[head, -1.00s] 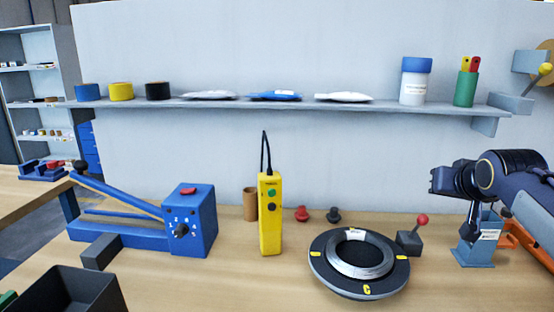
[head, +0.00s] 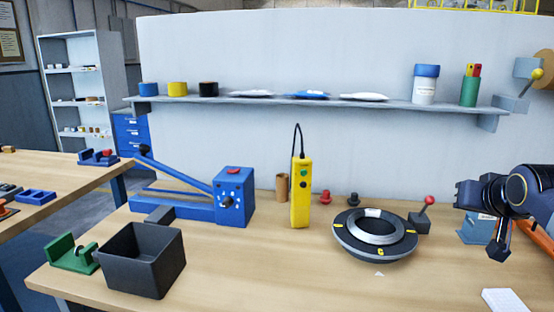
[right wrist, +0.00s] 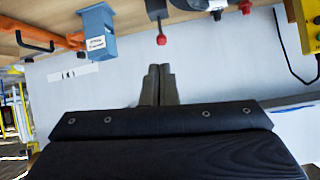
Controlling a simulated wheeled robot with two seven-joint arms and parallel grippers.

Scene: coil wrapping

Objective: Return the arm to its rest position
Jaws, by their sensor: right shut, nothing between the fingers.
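My right arm comes in from the right edge of the head view. Its dark right gripper (head: 465,195) is held above the table's right part, pointing left, and holds nothing. In the right wrist view the two fingers (right wrist: 159,72) lie together, shut. A silver metal coil (head: 376,239) lies flat on the round dark turntable (head: 390,254), to the left of my gripper and apart from it. My left gripper is in neither view.
A blue holder (head: 474,232) and red-knobbed lever (head: 420,222) stand near my right arm. A yellow pendant (head: 301,195), blue lever machine (head: 233,200) and black bin (head: 142,281) are farther left. A shelf (head: 300,101) runs along the wall. The front middle table is clear.

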